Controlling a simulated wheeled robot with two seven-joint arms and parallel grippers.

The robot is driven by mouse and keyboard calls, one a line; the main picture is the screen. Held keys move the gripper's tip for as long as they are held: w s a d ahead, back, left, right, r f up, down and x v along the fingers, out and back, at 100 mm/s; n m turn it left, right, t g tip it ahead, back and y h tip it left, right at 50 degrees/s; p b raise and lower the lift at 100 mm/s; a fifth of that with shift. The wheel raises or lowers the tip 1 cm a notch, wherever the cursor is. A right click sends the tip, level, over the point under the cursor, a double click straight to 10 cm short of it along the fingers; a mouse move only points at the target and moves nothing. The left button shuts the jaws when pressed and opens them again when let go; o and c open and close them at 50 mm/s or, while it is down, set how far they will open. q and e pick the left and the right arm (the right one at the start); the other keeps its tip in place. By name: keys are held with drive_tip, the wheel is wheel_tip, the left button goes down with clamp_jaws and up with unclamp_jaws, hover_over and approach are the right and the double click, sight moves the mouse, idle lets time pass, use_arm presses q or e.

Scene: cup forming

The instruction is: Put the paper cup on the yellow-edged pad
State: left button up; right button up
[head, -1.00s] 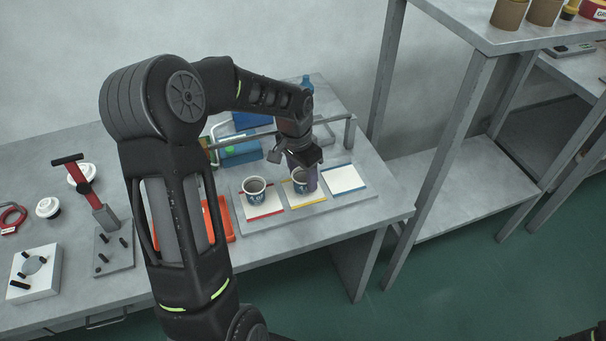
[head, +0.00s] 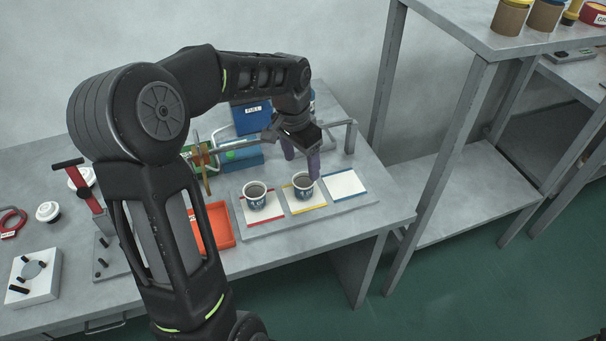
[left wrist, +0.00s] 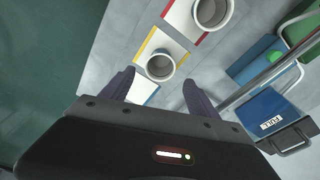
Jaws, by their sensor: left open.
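A second, similar cup (head: 256,196) stands on the red-edged pad (head: 251,216). My right gripper is not in view.
The blue-edged pad (head: 345,184) is empty. A metal rail (head: 351,137) runs behind the board, with a blue bin (head: 252,116) past it. An orange tray (head: 215,228) lies left of the board. A grey shelf post (head: 440,180) rises at the right.

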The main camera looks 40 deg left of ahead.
use_arm(q)
drive_tip(key=r, duration=0.4)
drive_tip(key=shift+s+r, duration=0.25)
drive_tip(key=shift+r, duration=0.1)
idle(0.3)
